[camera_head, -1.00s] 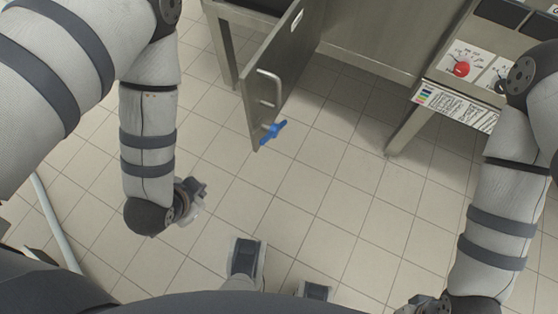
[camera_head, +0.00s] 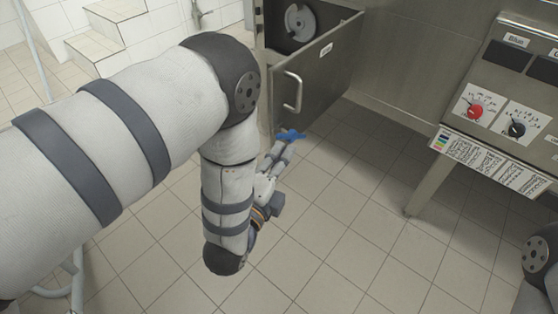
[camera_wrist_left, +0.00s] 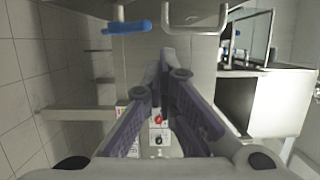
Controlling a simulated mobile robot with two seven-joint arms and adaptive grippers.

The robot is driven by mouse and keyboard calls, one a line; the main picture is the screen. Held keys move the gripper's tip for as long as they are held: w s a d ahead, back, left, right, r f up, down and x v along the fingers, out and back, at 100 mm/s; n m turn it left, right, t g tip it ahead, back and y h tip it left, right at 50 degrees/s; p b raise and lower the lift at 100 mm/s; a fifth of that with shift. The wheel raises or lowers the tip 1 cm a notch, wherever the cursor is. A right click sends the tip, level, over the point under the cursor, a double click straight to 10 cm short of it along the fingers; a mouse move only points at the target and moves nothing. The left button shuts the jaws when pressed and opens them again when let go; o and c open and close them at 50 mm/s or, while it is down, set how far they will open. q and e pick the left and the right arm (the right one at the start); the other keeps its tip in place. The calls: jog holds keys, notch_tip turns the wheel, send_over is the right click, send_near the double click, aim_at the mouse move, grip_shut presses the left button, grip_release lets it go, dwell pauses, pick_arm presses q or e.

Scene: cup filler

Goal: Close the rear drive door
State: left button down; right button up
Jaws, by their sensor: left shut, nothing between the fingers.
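The rear drive door (camera_head: 335,60) is a grey metal panel standing open, with a round wheel (camera_head: 298,22) visible in the compartment behind it. It carries a metal bar handle (camera_head: 293,92) and a blue latch (camera_head: 291,135) at its lower corner. My left gripper (camera_head: 285,145) is shut and empty, its tips close to the blue latch; contact cannot be told. In the left wrist view the shut fingers (camera_wrist_left: 165,70) point toward the door, with the blue latch (camera_wrist_left: 127,28) upper left and the handle (camera_wrist_left: 195,25) upper right. My right gripper is out of view.
A control panel with a red knob (camera_head: 474,111) and a black knob (camera_head: 517,129) stands on a metal leg (camera_head: 428,180) at the right. Tiled steps (camera_head: 95,45) are at the upper left. The tiled floor (camera_head: 340,220) in front is clear.

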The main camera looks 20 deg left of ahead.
aim_at(279, 127)
pick_arm(q)
jog(key=w+a, duration=0.1)
jog(key=w, duration=0.1)
jog(key=w+a, duration=0.1)
jog(key=w, duration=0.2)
jog(key=w+a, duration=0.1)
jog(key=w, duration=0.1)
jog(key=shift+w+a, duration=0.15)
jog(key=shift+w, duration=0.15)
